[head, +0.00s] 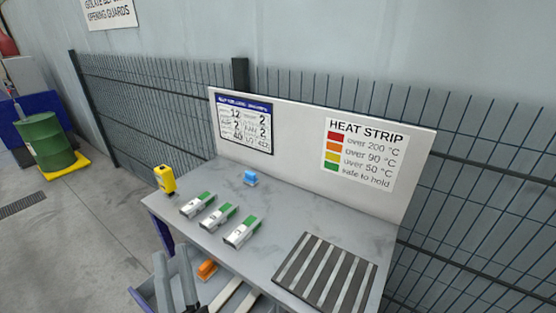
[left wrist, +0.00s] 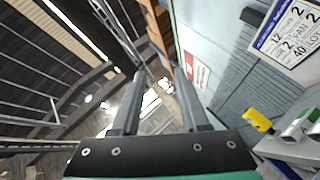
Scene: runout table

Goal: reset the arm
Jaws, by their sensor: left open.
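My left gripper (head: 171,257) is at the bottom of the head view, in front of the table's near edge, its fingers pointing up in the picture. In the left wrist view its two fingers (left wrist: 158,84) are spread apart with nothing between them. That wrist camera looks out past the table towards the roof and wall. My right gripper is not seen in either view.
A white sign board (head: 300,150) stands behind. An orange object (head: 207,269) lies low near my left gripper.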

